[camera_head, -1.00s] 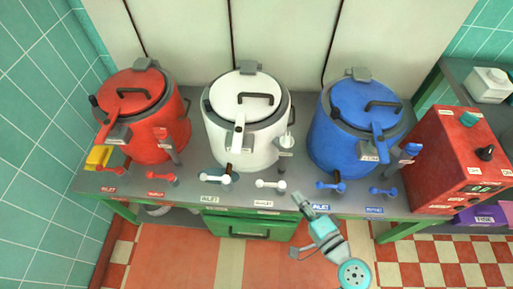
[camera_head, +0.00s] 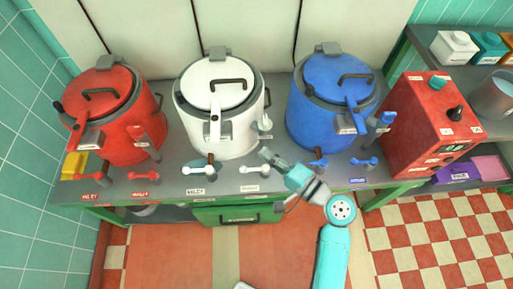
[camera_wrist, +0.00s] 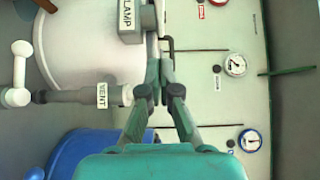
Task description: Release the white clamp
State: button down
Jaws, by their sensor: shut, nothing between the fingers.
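The white kettle (camera_head: 225,132) stands between the red and blue kettles. Its white clamp (camera_head: 214,128) is a bar running from the lid down to a small labelled block at the front rim. In the wrist view the grey clamp block (camera_wrist: 131,28), its label partly cut off, is at the top, just beyond my fingertips. My gripper (camera_head: 264,153) is at the lower right of the white kettle, to the right of the clamp. In the wrist view my gripper (camera_wrist: 160,66) is shut and empty, its fingertips close to the block; whether they touch it is unclear.
The red kettle (camera_head: 112,120), blue kettle (camera_head: 325,130) and red control box (camera_head: 430,125) crowd the counter. Gauges (camera_wrist: 235,66) show at right. Floor in front is open.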

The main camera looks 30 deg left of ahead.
send_near(220, 131)
jog(key=w+a, duration=0.2)
jog(key=w, duration=0.1)
jog(key=a, duration=0.1)
jog(key=s+a, duration=0.1)
jog(key=a, duration=0.1)
jog(key=shift+s, duration=0.1)
jog(key=shift+s+a, duration=0.3)
jog(key=shift+a, duration=0.15)
jog(key=shift+s+t, duration=0.1)
jog(key=shift+t, duration=0.2)
